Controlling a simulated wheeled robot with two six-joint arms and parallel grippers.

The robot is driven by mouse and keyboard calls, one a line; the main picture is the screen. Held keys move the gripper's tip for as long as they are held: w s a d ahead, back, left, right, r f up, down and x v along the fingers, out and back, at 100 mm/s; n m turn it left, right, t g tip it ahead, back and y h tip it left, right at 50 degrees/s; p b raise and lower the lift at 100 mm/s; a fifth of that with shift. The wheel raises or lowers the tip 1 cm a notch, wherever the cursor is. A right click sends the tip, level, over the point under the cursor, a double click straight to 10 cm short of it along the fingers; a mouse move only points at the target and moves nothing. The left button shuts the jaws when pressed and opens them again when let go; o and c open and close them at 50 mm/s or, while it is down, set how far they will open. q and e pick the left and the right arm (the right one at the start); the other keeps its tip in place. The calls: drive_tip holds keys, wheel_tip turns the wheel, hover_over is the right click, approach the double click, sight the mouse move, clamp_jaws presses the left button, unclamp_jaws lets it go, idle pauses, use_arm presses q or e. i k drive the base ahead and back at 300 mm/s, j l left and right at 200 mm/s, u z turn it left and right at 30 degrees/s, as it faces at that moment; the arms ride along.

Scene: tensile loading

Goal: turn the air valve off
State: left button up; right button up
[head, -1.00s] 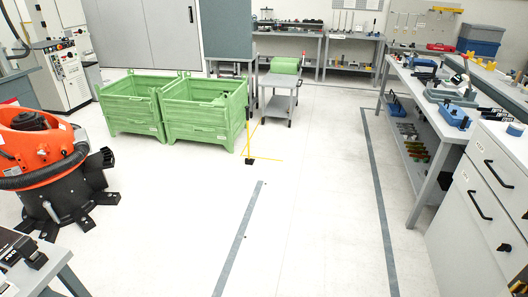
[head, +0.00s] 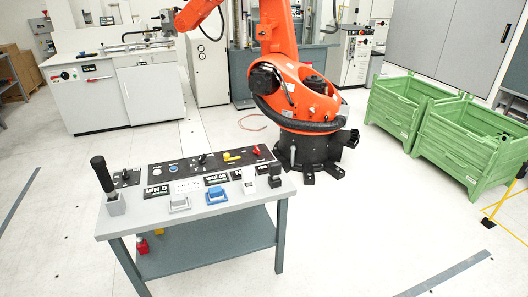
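A black control panel (head: 188,168) lies along the back of a grey table in the head view. It carries black knobs, small buttons and a yellow lever (head: 232,156) lying roughly sideways. I cannot tell for sure which of these is the air valve, and the labels are too small to read. Neither of my grippers is in view.
The grey table (head: 255,212) holds a black upright handle (head: 102,174) and several small blocks. An orange robot arm (head: 305,98) on a black base stands behind it. Green crates (head: 465,146) stand at right. Floor is free in front and at left.

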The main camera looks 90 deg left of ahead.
sight(256, 150)
drive_tip(key=u, duration=3)
drive_tip(key=i+l, duration=0.25)
drive_tip(key=i, duration=0.3)
drive_tip(key=i+l+z, duration=0.15)
drive_tip(key=i, duration=0.45)
drive_tip(key=i+l, duration=0.3)
drive_tip(key=i, duration=0.25)
drive_tip(key=i+z, duration=0.1)
drive_tip(key=i, duration=0.2)
drive_tip(key=i+j, duration=0.1)
drive_tip(key=j, duration=0.5)
drive_tip(key=i, duration=0.05)
